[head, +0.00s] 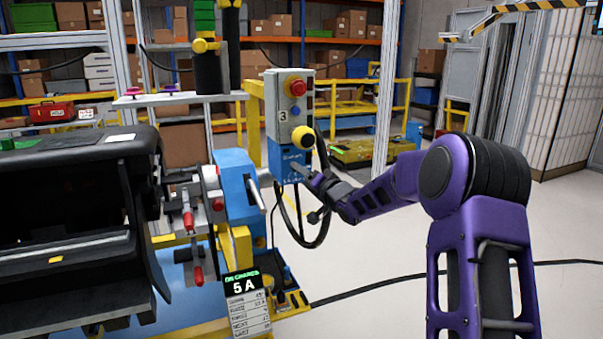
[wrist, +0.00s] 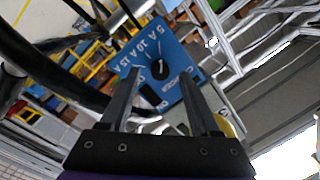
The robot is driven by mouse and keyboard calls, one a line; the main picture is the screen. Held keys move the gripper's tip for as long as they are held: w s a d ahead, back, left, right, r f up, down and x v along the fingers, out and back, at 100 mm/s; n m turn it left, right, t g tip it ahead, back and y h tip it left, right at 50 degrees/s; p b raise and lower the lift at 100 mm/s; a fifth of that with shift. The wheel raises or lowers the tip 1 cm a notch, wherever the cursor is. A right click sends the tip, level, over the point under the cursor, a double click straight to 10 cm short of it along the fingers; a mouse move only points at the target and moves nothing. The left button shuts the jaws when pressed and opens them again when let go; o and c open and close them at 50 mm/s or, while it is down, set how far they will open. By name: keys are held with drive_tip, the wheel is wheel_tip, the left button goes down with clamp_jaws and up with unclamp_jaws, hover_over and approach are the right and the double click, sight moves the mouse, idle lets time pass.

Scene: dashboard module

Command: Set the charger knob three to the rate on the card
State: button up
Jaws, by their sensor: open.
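A control box (head: 290,110) marked 3 carries a blue charger panel (head: 288,160) at its lower end. In the wrist view the blue panel (wrist: 178,45) shows 5 A, 10 A and 15 A along one edge. A dark round knob (wrist: 158,69) with a white mark sits in the panel; I cannot tell surely which label the mark points to. A card (head: 246,300) at the bottom of the head view reads 5 A. My gripper (wrist: 160,73) is open, its fingers on either side of the knob in view; contact cannot be told.
A red button and a yellow knob (head: 303,137) sit above the panel on the box. A black cable (head: 318,235) loops below it. A blue and yellow fixture (head: 238,190) with red-handled clamps and a black dashboard (head: 75,220) stand left. Floor at right is mostly clear.

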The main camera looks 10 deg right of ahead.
drive_tip(key=shift+x, duration=0.75)
drive_tip(key=shift+c, duration=0.3)
clamp_jaws()
